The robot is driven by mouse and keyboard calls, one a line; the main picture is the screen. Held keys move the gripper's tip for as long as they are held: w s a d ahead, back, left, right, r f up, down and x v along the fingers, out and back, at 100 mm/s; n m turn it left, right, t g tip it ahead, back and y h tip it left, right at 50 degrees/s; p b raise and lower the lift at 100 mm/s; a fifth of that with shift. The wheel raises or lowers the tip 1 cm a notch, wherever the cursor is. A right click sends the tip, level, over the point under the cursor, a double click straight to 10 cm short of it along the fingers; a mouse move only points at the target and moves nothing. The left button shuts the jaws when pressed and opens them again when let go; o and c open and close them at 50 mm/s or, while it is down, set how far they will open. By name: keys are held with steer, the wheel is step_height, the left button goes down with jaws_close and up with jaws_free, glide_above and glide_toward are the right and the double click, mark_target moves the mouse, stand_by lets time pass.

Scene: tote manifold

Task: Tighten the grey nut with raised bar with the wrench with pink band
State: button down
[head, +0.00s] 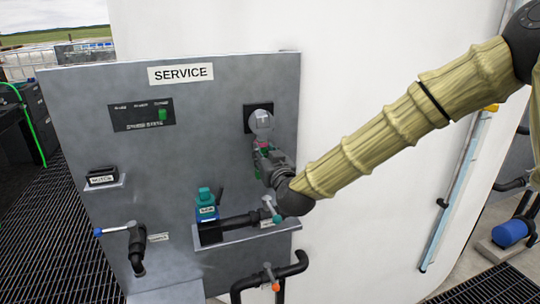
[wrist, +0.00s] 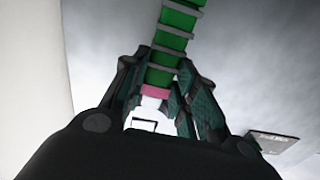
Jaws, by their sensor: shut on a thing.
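My gripper (head: 264,158) is shut on the wrench with pink band, in front of the upper right of the grey panel. In the head view the wrench's pale round head (head: 262,121) lies over the black square plate (head: 251,112). The grey nut with raised bar is not clearly visible; the head appears to cover its place. I cannot tell whether the head sits around the nut.
The panel (head: 80,220) carries a SERVICE sign (head: 180,73) and a display (head: 142,114). A blue-tipped lever valve (head: 130,232) is at lower left.

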steer(key=shift+a+r+m, duration=0.15)
steer(key=shift+a+m, duration=0.1)
steer(key=shift+m, duration=0.15)
steer(key=v, duration=0.7)
steer(key=shift+b, duration=0.3)
stand_by(0.5)
